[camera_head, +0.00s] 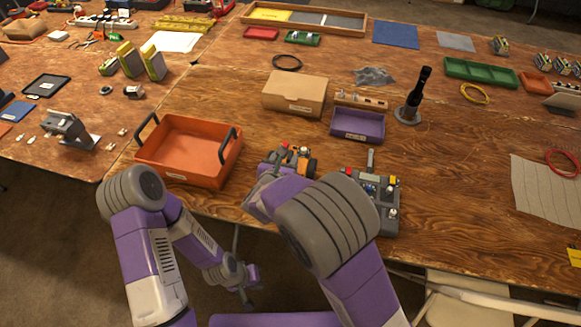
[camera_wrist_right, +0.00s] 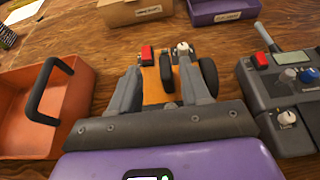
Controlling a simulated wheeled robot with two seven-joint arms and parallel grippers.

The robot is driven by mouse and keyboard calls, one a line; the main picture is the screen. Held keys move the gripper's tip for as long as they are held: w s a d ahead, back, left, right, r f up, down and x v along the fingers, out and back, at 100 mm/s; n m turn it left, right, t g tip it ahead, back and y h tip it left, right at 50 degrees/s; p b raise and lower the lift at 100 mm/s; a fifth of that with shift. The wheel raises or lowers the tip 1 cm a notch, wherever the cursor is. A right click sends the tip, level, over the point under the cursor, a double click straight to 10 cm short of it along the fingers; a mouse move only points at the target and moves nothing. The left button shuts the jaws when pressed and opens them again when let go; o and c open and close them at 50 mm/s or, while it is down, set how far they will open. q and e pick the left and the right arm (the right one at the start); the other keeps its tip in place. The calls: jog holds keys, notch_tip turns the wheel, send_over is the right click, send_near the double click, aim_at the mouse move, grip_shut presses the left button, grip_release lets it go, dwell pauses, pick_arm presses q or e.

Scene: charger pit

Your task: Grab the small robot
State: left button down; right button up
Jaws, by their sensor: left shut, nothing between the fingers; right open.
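The small robot (camera_head: 300,158) is an orange, wheeled body with dark tyres and a red part on top. It stands on the wooden table between the orange bin and a grey control box. In the right wrist view the small robot (camera_wrist_right: 157,85) lies between the fingers of my right gripper (camera_wrist_right: 161,72), which is open with a finger on either side. Whether the fingers touch it I cannot tell. In the head view my right gripper (camera_head: 277,172) covers its near side. My left gripper (camera_head: 252,280) is shut and empty, low in front of the table edge.
The orange bin (camera_head: 150,158) with dark handles stands to the left. The grey control box (camera_head: 390,215) with knobs and a red button stands close on the right. A cardboard box (camera_head: 295,93) and a purple tray (camera_head: 358,126) are behind. Bare table lies farther right.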

aim_at(291, 153)
jog(key=x, duration=0.1)
jog(key=b+x, duration=0.1)
jog(key=x, duration=0.3)
jog(key=shift+s+d+f, duration=0.2)
jog(key=shift+d+f, duration=0.05)
jog(key=shift+r, duration=0.1)
jog(key=shift+c, duration=0.5)
grip_shut()
dwell(0.3)
jog(key=shift+r, duration=0.1)
